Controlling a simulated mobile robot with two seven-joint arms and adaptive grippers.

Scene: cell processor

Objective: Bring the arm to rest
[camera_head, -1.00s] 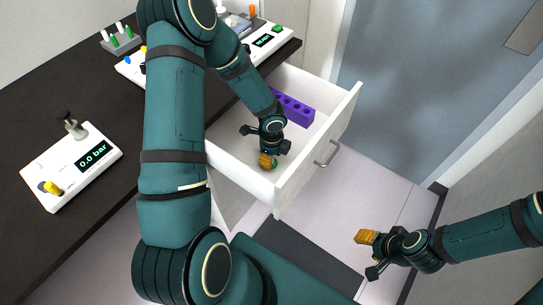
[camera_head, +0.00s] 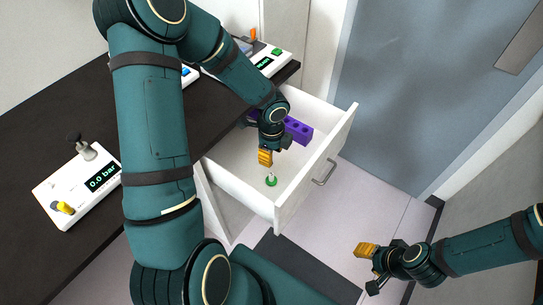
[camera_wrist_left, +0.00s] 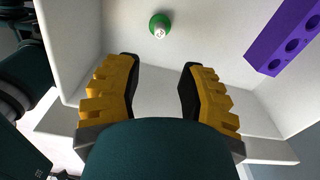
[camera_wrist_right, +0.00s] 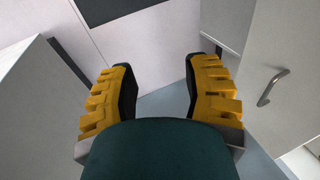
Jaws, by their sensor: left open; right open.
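My left gripper (camera_head: 266,157) is open and empty above the open white drawer (camera_head: 225,152). In the left wrist view its two yellow fingers (camera_wrist_left: 160,88) stand wide apart with nothing between them. A small green-based piece with a pale top (camera_head: 271,181) is on the drawer floor, apart from the fingers; it also shows in the left wrist view (camera_wrist_left: 160,27). My right gripper (camera_head: 369,265) is low at the right, over the floor. In the right wrist view its fingers (camera_wrist_right: 160,90) are apart and empty.
A purple block with holes (camera_head: 298,131) lies in the drawer, partly hidden by my left gripper. The drawer's front has a handle (camera_head: 325,173). The dark counter (camera_head: 100,130) carries a white device reading 0.0 bar (camera_head: 75,190). A grey-blue door (camera_head: 420,90) is at the right.

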